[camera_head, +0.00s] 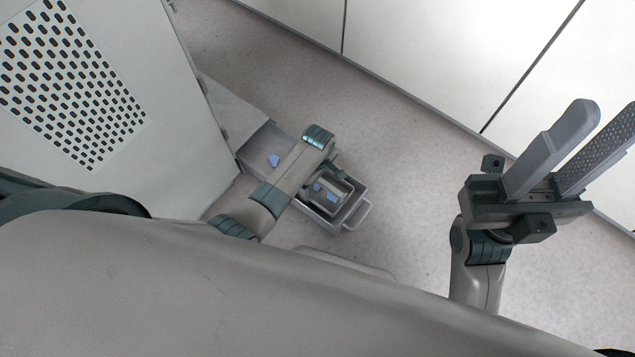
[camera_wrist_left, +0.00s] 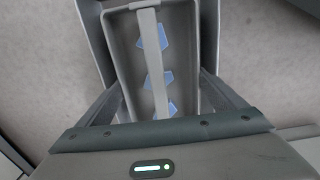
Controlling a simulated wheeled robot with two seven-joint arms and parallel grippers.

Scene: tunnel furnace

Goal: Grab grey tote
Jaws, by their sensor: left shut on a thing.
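The grey tote (camera_head: 343,205) sits low near the floor, at the front end of an open drawer-like tray, with blue pieces in it. It fills the upper middle of the left wrist view (camera_wrist_left: 185,25), where a narrow bar runs along its middle over the blue pieces (camera_wrist_left: 158,80). My left gripper (camera_head: 328,183) is at the tote and shut on it, partly hidden under my arm; its fingers show on both sides in the wrist view. The exact contact is hard to see. My right gripper (camera_head: 570,155) is raised at the right, fingers apart, empty.
The grey tray (camera_head: 257,142) extends from a large pale cabinet (camera_head: 150,150) and has a front handle (camera_head: 358,217). A blue piece (camera_head: 274,161) lies farther back in it. White panels (camera_head: 430,60) line the back. Speckled floor (camera_head: 410,170) is clear between tray and right gripper.

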